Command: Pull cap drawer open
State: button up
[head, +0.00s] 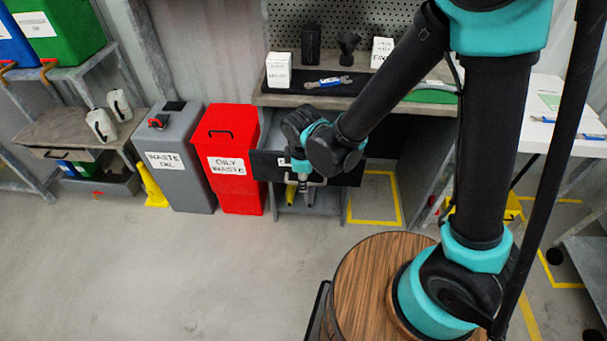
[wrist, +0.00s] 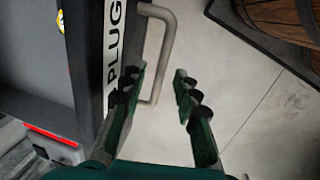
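A dark drawer front (head: 268,164) sits under the workbench top, partly hidden by my arm. In the wrist view the drawer front (wrist: 88,60) carries a white label (wrist: 113,50) reading "PLUG", its lower part covered by my finger. A pale bar handle (wrist: 165,45) stands out from this front. My gripper (wrist: 157,78) is open, and the handle's lower end shows between its two fingers. No closed contact on the handle shows. In the head view my gripper (head: 303,183) points down in front of the drawer, and the handle there is hard to make out.
A red oily-waste bin (head: 228,175) and a grey waste-oil bin (head: 178,170) stand left of the workbench (head: 262,100). The bench holds small boxes and a wrench (head: 328,82). The floor in front (head: 200,270) is clear.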

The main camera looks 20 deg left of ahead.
notch_tip(320, 180, up, 12)
jog(key=s, duration=0.2)
jog(key=shift+s+d+f, duration=0.15)
jog(key=shift+d, duration=0.1)
jog(key=shift+d, duration=0.1)
dwell(0.5)
jog(key=w+d+f+m, duration=0.1)
jog(key=w+d+m, duration=0.3)
jog(key=d, duration=0.5)
jog(key=w+d+f+m+t, duration=0.1)
jog(key=w+d+m, duration=0.1)
jog(key=d+m, duration=0.45)
jog(key=w+d+m, duration=0.3)
jog(key=d, duration=0.8)
jog(key=s+d+f+m, duration=0.1)
jog(key=s+d+m, duration=0.1)
jog(key=d, duration=0.3)
jog(key=s+d+f+m+t, duration=0.1)
jog(key=s+d+m, duration=0.1)
jog(key=d+m, duration=0.3)
jog(key=shift+d+f+h, duration=0.3)
jog(key=shift+d, duration=0.15)
jog(key=shift+o, duration=0.3)
jog(key=shift+w+a, duration=0.1)
jog(key=shift+a, duration=0.05)
